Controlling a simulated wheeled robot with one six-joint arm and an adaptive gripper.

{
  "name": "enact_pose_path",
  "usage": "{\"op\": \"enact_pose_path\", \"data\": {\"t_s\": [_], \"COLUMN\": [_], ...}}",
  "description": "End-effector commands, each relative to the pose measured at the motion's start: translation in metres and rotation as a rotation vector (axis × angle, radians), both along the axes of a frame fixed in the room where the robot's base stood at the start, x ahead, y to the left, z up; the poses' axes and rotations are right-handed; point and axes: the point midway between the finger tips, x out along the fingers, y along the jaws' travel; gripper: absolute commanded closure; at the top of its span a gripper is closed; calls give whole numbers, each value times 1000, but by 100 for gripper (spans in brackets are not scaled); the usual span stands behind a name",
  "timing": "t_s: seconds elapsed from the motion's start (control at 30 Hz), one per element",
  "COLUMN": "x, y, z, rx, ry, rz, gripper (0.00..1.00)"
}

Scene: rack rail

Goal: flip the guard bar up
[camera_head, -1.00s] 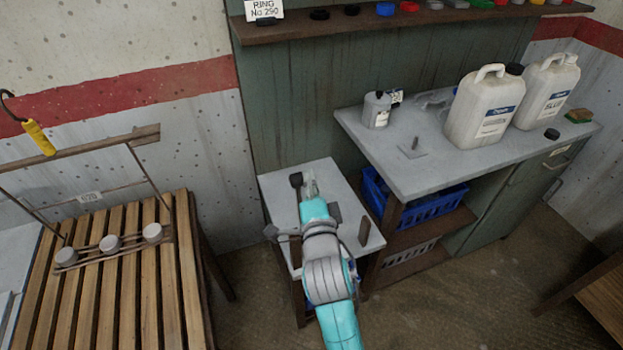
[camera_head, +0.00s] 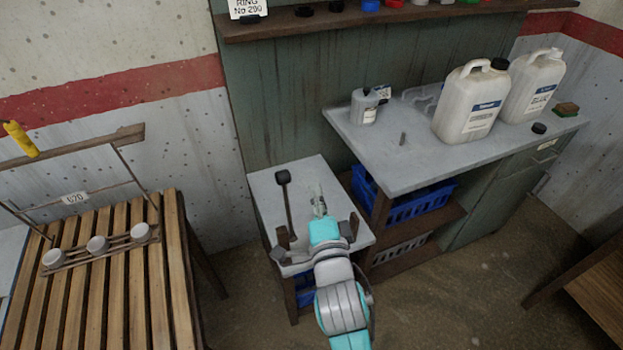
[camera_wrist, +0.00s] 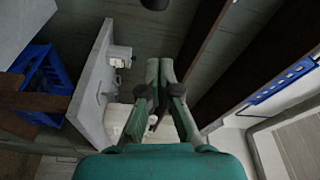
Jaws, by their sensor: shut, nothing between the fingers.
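A dark rod with a black end piece (camera_head: 283,178), which looks like the guard bar, is on the small grey table in the head view. It runs from its far black end down toward a brown post near the table's front left; I cannot tell whether it lies flat or stands raised. My gripper (camera_head: 319,202) is to the right of the rod over the same table, shut and empty, with a visible gap between them. In the wrist view my gripper (camera_wrist: 164,70) has its fingers together, and I cannot make out the rod there.
A brown post (camera_head: 353,226) stands at the small table's right side. A grey counter (camera_head: 400,172) with white jugs (camera_head: 470,103) is to the right, a blue crate (camera_head: 420,203) under it. A slatted bench (camera_head: 115,290) with a wire rack stands left.

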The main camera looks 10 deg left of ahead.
Motion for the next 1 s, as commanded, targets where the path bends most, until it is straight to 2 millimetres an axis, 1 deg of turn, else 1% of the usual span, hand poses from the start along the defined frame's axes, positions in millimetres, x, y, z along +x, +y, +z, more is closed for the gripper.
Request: {"op": "enact_pose_path", "data": {"t_s": [0.03,0.1,0.27,0.87,0.97,1.0], "x": [-7,-13,-22,-24,-27,-30], "y": [-3,-5,-9,-10,-16,-22], "z": [-1,-1,-1,-1,-9,-15], "rx": [-1,-1,-1,-3,-23,-41], "ry": [1,0,-2,-1,-1,-4], "rz": [1,0,-1,-2,-6,-10], "gripper": [100,100,100,100,100,100]}}
